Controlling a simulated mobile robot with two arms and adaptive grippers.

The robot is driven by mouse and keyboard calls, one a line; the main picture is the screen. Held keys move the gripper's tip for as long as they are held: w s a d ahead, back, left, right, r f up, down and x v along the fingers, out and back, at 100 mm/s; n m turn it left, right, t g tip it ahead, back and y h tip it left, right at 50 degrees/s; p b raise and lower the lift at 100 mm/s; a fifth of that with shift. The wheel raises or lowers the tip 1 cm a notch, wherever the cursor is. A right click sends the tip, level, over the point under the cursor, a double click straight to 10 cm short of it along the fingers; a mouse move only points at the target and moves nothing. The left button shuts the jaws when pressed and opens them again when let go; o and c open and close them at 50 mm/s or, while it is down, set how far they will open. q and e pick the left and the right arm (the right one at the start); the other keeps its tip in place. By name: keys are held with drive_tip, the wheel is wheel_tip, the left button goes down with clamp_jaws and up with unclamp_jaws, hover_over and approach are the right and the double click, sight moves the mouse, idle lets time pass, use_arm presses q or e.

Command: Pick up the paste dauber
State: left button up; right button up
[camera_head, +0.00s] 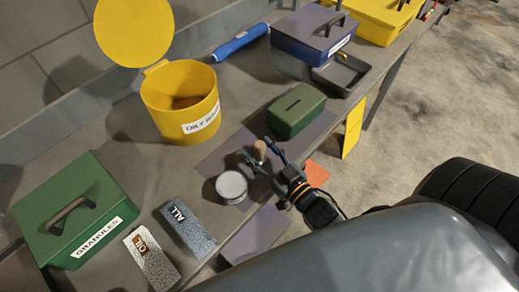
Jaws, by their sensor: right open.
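The paste dauber shows as a short tan, wooden-looking knob (259,150), upright on the bench; its lower part is hidden. My right gripper (258,153) is open, with one dark finger on each side of the knob. I cannot tell whether the fingers touch it. A round grey tin (231,186) stands just left of the gripper. My left gripper is not in view.
A green slotted box (295,111) stands just behind the gripper. A yellow oily-waste bin (180,105) with raised lid, a green granules box (75,215) and two speckled blocks (188,229) are to the left. A blue case (314,35) and open dark tray (340,75) are behind.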

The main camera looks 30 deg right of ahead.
clamp_jaws()
drive_tip(key=shift+r, duration=0.15)
drive_tip(key=shift+r, duration=0.2)
wheel_tip(320, 180, up, 2)
drive_tip(key=shift+r, duration=0.1)
drive_tip(key=s+d+r, duration=0.2)
drive_tip(key=s+r, duration=0.8)
drive_tip(key=s, duration=0.3)
drive_tip(key=shift+s+d+p, duration=0.2)
drive_tip(key=shift+s+p, duration=0.2)
drive_tip(key=shift+p, duration=0.05)
